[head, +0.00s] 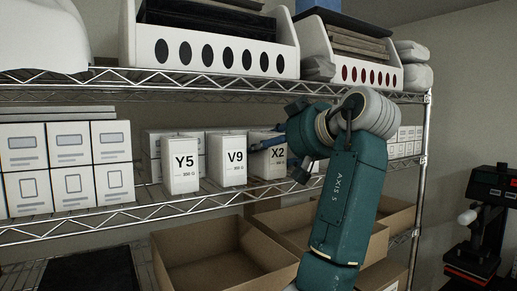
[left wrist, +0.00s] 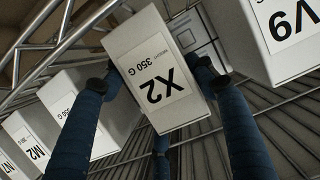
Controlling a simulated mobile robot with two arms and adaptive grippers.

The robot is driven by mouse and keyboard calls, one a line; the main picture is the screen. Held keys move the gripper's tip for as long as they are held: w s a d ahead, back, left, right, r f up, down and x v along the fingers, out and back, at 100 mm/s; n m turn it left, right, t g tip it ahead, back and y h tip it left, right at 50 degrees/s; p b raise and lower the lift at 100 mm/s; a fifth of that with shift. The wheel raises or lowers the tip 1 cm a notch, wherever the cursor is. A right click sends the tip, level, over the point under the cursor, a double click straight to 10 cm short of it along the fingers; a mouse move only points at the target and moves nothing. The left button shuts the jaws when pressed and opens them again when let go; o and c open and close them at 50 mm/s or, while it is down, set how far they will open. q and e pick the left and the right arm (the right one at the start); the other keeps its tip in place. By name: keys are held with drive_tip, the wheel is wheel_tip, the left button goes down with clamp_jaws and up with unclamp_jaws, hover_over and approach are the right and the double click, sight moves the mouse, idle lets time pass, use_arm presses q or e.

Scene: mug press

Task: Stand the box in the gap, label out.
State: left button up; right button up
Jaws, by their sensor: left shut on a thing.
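The box is a white X2 carton (head: 268,160) with a white label marked "X2 350 G". It stands roughly upright in the row on the middle wire shelf, right of the V9 box (head: 234,160), with its label facing out. My left gripper (head: 277,157) is shut on it, one finger on each side. In the left wrist view the X2 carton (left wrist: 158,72) appears upside down between the fingertips (left wrist: 153,80). The V9 box (left wrist: 285,35) is on one side and another 350 G box (left wrist: 68,100) on the other. I cannot tell whether its base touches the shelf.
A Y5 box (head: 181,163) stands left of V9. Stacked white cartons (head: 70,165) fill the left of the shelf. Open cardboard boxes (head: 215,260) sit below, white bins (head: 210,45) above. M2 (left wrist: 35,140) shows farther along the row.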

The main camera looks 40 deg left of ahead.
use_arm(q)
drive_tip(key=shift+s+a+f, duration=0.15)
drive_tip(key=shift+s+a, duration=0.15)
drive_tip(key=shift+a, duration=0.3)
drive_tip(key=shift+c, duration=0.8)
drive_tip(key=o, duration=1.5)
drive_tip(key=shift+d, duration=0.4)
use_arm(e)
drive_tip(key=a, duration=0.4)
use_arm(q)
drive_tip(key=shift+w+d, duration=0.2)
drive_tip(key=shift+w, duration=0.15)
drive_tip(key=shift+s+d+b, duration=0.15)
drive_tip(key=shift+s+b, duration=0.1)
drive_tip(key=shift+b, duration=0.1)
drive_tip(key=b+v, duration=0.4)
drive_tip(key=v, duration=0.7)
drive_tip(key=shift+s+d+r, duration=0.15)
drive_tip(key=shift+d+r, duration=0.05)
drive_tip(key=shift+r, duration=0.05)
use_arm(e)
drive_tip(key=f, duration=0.1)
drive_tip(key=d+f, duration=0.1)
drive_tip(key=f, duration=0.3)
drive_tip(key=shift+w+d, duration=0.1)
drive_tip(key=shift+d, duration=0.25)
drive_tip(key=shift+d, duration=0.25)
